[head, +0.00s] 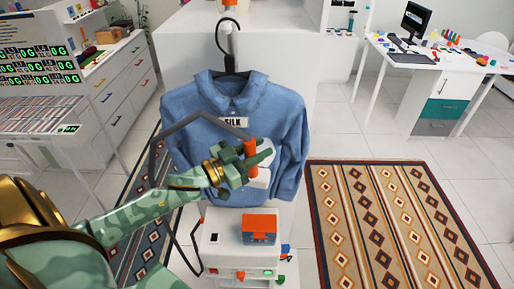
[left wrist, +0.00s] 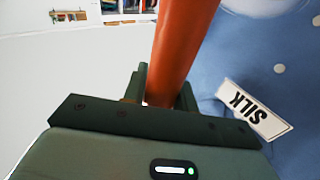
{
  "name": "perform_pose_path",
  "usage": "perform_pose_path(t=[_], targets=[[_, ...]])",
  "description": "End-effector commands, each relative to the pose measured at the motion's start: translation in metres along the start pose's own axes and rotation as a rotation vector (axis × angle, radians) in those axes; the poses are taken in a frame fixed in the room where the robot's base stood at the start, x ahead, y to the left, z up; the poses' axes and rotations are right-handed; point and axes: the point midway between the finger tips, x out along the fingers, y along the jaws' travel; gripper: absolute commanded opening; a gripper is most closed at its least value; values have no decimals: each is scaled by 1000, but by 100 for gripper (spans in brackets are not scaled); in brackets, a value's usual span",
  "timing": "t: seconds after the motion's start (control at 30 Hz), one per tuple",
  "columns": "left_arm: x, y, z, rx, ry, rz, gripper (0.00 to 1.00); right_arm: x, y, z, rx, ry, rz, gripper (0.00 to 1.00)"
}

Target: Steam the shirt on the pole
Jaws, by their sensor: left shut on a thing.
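A blue shirt (head: 190,125) hangs from the pole (head: 229,45) by a dark hanger, with a white SILK label (head: 233,121) below its collar. The shirt and its label also show in the left wrist view (left wrist: 252,108). My left gripper (head: 251,158) is shut on the orange handle of the steamer (head: 257,178), whose white head is in front of the shirt's middle. The orange handle fills the jaws in the left wrist view (left wrist: 180,50). I cannot tell whether the steamer head touches the cloth. The white steamer base (head: 218,238) stands below the shirt. My right gripper is out of view.
An orange box-like part (head: 260,228) sits on top of the base. A grey hose (head: 153,165) loops at the shirt's left. Patterned rugs lie on both sides, including the right rug (head: 390,215). A white desk (head: 440,60) stands at the back right, drawers (head: 125,85) at the left.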

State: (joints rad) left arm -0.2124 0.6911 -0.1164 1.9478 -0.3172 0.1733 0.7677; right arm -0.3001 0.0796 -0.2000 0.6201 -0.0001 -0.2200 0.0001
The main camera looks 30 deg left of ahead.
Motion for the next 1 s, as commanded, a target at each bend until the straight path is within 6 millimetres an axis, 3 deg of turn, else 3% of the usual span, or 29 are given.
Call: perform_pose_path(t=[1.0], targets=[[-4,4,43,0,1,-1,0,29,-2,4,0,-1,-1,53]])
